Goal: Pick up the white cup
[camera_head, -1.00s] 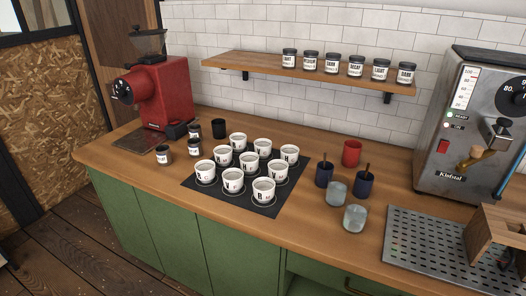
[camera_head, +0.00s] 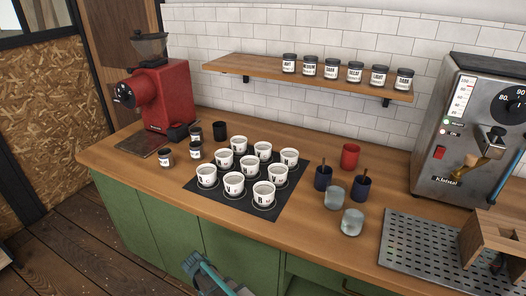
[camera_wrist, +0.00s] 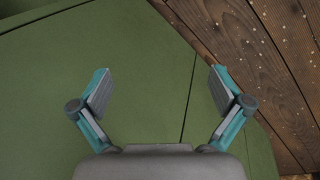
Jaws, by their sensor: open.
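Several white cups with dark printed letters stand upright in rows on a dark mat (camera_head: 190,189) on the wooden counter. The front cup (camera_head: 263,194) is nearest the counter's edge, with another white cup (camera_head: 234,184) to its left and one (camera_head: 289,158) at the back right. The pictures do not tell which one the task means. My gripper (camera_head: 197,268) shows at the bottom of the head view, low in front of the green cabinet and apart from the cups. In the wrist view my gripper (camera_wrist: 158,88) is open and empty, facing green cabinet panels; no cup shows there.
A red grinder (camera_head: 161,97) and small dark-lidded jars stand left of the mat. A red cup (camera_head: 350,156), two dark blue cups with sticks and two glass cups (camera_head: 352,222) stand right. A drip tray (camera_head: 420,250) and espresso machine (camera_head: 470,130) are farther right. A jar shelf (camera_head: 270,72) hangs above.

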